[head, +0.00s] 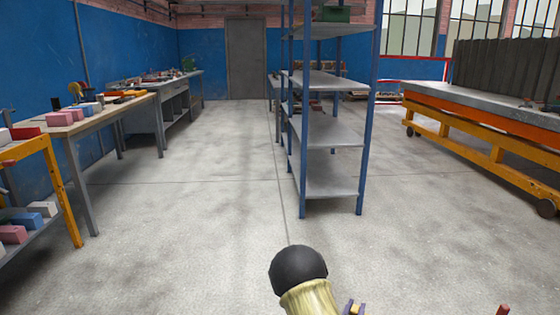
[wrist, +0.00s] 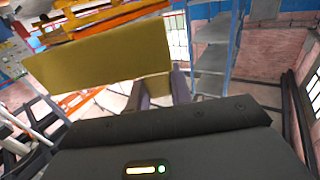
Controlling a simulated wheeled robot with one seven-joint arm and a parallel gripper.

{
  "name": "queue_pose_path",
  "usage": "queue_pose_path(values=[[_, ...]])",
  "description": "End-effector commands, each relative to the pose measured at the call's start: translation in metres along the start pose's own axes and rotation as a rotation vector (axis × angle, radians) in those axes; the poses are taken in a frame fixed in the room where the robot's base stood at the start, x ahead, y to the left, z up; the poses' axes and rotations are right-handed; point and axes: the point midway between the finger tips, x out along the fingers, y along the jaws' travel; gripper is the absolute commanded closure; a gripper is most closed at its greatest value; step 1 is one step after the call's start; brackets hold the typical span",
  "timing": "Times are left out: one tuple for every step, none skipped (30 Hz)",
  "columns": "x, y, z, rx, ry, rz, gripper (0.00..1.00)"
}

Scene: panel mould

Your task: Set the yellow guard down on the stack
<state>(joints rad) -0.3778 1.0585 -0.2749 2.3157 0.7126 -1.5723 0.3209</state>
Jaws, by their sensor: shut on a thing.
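The yellow guard (wrist: 95,58) is a broad, flat yellow piece in the wrist view, reaching from the left to the middle of the picture. My gripper (wrist: 160,92) shows there with its two grey fingers at the guard's lower right part, shut on it. The guard looks held in the air and slightly tilted in the picture. In the head view I cannot make out the guard for sure. I cannot pick out the stack in either view.
A blue shelf rack (head: 332,135) stands ahead. An orange-framed trolley table (head: 490,115) is at right. Workbenches (head: 72,127) with coloured blocks line the left wall, beside a yellow-framed cart (head: 62,190). The grey floor (head: 190,220) between is clear.

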Motion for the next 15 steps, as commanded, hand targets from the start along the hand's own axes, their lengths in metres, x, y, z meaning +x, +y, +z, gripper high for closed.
queue_pose_path(values=[[-0.007,-0.011,-0.007,-0.005,-0.002,-0.045,1.00],[-0.011,-0.017,-0.007,-0.004,-0.002,-0.071,1.00],[-0.016,-0.024,-0.007,-0.004,-0.001,-0.102,1.00],[-0.020,-0.030,-0.008,-0.004,-0.002,-0.126,1.00],[-0.024,-0.035,-0.009,-0.003,-0.001,-0.149,1.00],[-0.029,-0.041,-0.008,-0.004,-0.001,-0.178,1.00],[-0.033,-0.046,-0.009,-0.004,-0.001,-0.201,1.00],[-0.035,-0.048,-0.011,-0.003,0.000,-0.212,1.00],[-0.034,-0.046,-0.013,-0.002,0.000,-0.207,1.00],[-0.034,-0.046,-0.015,-0.002,-0.001,-0.207,1.00],[-0.034,-0.045,-0.017,-0.002,-0.001,-0.207,1.00],[-0.035,-0.045,-0.020,-0.002,-0.001,-0.208,1.00],[-0.035,-0.044,-0.022,-0.001,-0.002,-0.209,1.00],[-0.036,-0.044,-0.023,-0.001,-0.003,-0.210,1.00],[-0.037,-0.044,-0.026,-0.001,-0.004,-0.212,1.00]])
